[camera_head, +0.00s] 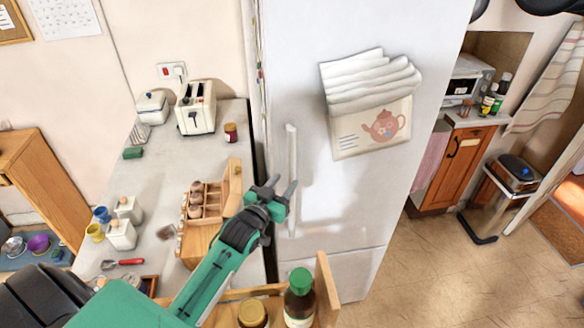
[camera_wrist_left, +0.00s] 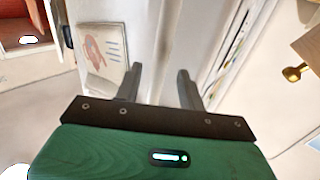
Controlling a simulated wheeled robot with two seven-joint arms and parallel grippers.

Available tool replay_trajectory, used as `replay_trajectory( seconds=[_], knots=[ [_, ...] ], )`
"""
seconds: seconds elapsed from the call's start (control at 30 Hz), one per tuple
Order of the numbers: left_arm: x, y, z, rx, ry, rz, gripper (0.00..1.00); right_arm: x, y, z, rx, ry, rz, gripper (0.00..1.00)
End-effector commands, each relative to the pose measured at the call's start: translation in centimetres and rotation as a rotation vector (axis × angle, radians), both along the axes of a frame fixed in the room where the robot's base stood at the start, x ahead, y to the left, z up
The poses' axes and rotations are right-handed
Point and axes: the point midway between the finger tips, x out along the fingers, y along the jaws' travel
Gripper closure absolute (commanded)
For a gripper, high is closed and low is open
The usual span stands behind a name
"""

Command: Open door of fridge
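The tall white fridge (camera_head: 350,200) stands in the middle of the head view, and its door looks shut. Its slim upright white handle (camera_head: 291,165) is near the door's left edge. My left gripper (camera_head: 283,188) is at the lower part of this handle, with its two fingers apart. The left wrist view shows the open fingers (camera_wrist_left: 160,85) pointing toward the white fridge front (camera_wrist_left: 145,35). I cannot tell whether the handle lies between the fingers or touches one. My right gripper is not in view.
A cloth or paper with a teapot picture (camera_head: 372,130) hangs on the fridge door. A wooden box with a green-capped bottle (camera_head: 299,298) is below my left gripper. Floor (camera_head: 440,265) right of the fridge is clear.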

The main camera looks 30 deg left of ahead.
Motion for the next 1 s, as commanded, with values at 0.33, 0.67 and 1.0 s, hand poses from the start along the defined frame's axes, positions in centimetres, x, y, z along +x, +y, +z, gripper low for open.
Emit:
replay_trajectory(
  seconds=[0.33,0.67,1.0],
  knots=[
    [4.6,-0.1,0.2,0.000,-0.001,0.000,0.60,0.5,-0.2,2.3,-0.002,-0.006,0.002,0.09],
    [5.3,-0.2,0.0,0.000,-0.001,-0.001,0.60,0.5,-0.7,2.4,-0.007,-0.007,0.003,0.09],
    [5.3,-0.2,0.0,0.000,-0.001,0.000,1.00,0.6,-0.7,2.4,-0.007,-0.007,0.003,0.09]
  ],
)
